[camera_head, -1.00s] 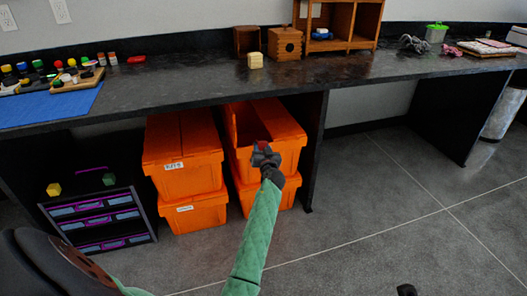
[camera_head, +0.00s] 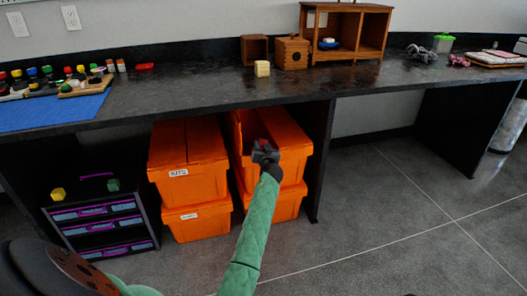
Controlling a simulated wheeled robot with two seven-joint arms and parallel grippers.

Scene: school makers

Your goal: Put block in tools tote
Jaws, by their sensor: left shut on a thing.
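My left gripper (camera_head: 264,151) is at the front of the right-hand upper orange tote (camera_head: 292,150). It is shut on a small block (camera_head: 262,143), of which only a reddish bit shows between the dark fingers. The right-hand tote's top looks open on its left side, with a dark gap behind the gripper. Whether the block is above the opening or in front of it I cannot tell. The tote's label is not readable, as my gripper and arm cover part of its front. My right gripper is not in view.
A closed orange tote labelled KITS (camera_head: 187,160) stands to the left, with more totes below. A dark drawer unit (camera_head: 99,222) stands further left. Floor at right is clear.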

